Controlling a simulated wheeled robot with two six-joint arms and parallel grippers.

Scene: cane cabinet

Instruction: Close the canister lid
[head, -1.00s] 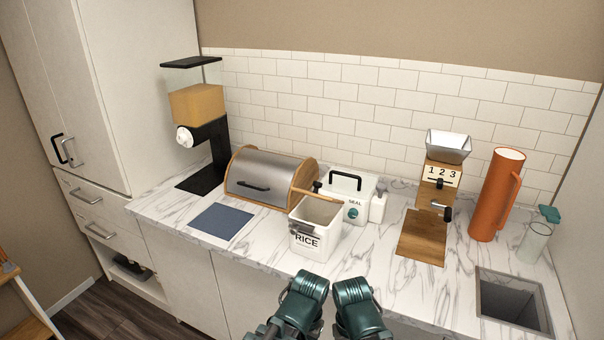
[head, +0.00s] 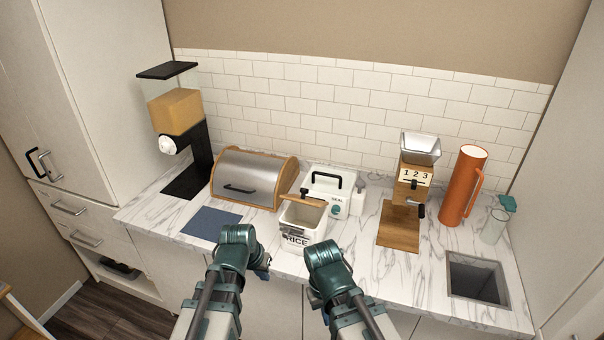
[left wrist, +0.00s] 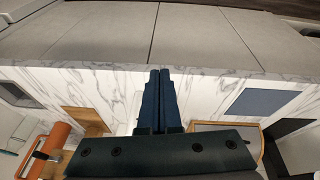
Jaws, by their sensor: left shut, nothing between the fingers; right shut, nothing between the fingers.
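The white canister marked RICE (head: 296,238) stands open near the front of the marble counter. Its wooden lid (head: 308,199) is tilted up at the back rim, with a dark knob (head: 304,192). My left gripper (head: 263,268) is shut and empty, in front of the counter, left of and nearer than the canister. Its closed fingers (left wrist: 158,98) also show in the left wrist view, over the counter edge. My right gripper (head: 322,257) is shut and empty, in front of the canister and slightly right; its fingertips are hard to see.
A white box marked SEAL (head: 337,199) stands close behind the canister. A bread box (head: 245,180) is to the left, with a blue mat (head: 211,223) before it. A grinder (head: 401,220), an orange jug (head: 463,185) and a sunken bin (head: 477,279) are to the right.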

